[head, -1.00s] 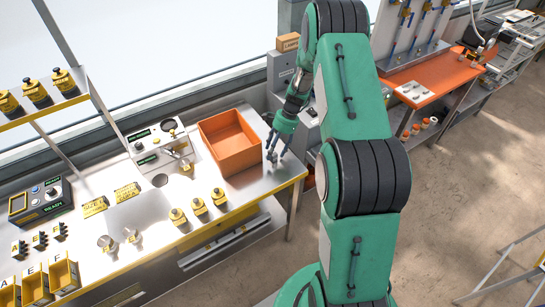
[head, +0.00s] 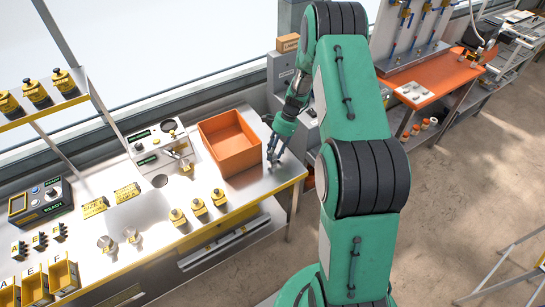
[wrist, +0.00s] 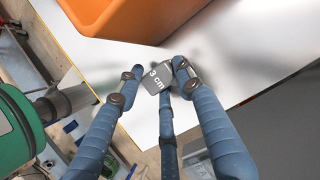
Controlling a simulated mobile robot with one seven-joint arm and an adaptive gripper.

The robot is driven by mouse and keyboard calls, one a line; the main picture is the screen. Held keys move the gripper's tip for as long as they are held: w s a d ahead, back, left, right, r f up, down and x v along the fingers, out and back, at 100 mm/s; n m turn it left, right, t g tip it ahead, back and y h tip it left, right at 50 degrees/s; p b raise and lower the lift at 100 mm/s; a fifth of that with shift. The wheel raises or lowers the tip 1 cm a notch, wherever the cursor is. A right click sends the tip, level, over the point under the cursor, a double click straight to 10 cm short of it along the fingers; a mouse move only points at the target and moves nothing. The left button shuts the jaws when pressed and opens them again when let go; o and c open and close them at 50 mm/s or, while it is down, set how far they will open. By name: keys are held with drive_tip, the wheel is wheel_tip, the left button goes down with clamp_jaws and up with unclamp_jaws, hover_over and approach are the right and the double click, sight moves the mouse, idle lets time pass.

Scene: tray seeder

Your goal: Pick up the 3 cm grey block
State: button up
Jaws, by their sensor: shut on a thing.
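The grey block (wrist: 154,79), marked "3 cm", sits between the fingers of my gripper (wrist: 155,85) in the wrist view. The blue fingers are shut on it from its sides, and a third finger reaches up below it. In the head view my gripper (head: 272,158) is low at the right end of the steel bench (head: 262,185), just right of the orange bin. The block is too small and covered to make out there. Whether it touches the bench top I cannot tell.
The orange bin (head: 236,157) stands close beside my gripper; its wall also shows at the top of the wrist view (wrist: 120,18). The bench's edge is close by on the right. Yellow weights (head: 198,207) and a control box (head: 165,149) stand to the left.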

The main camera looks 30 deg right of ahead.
drive_tip(key=shift+r, duration=0.15)
drive_tip(key=shift+r, duration=0.5)
drive_tip(key=shift+s+a+r+p, duration=0.1)
drive_tip(key=shift+s+r+p, duration=0.15)
drive_tip(key=shift+r, duration=0.35)
drive_tip(key=shift+s+a+r+p, duration=0.1)
drive_tip(key=shift+s+r, duration=0.1)
drive_tip(key=shift+r, duration=0.4)
drive_tip(key=s+a, duration=0.2)
drive_tip(key=s, duration=0.5)
drive_tip(key=s+a+r, duration=0.1)
drive_tip(key=s+a, duration=0.2)
drive_tip(key=s, duration=0.4)
drive_tip(key=shift+r+p, duration=0.15)
drive_tip(key=shift+p, duration=0.3)
drive_tip(key=shift+s, duration=0.1)
drive_tip(key=shift+r, duration=0.1)
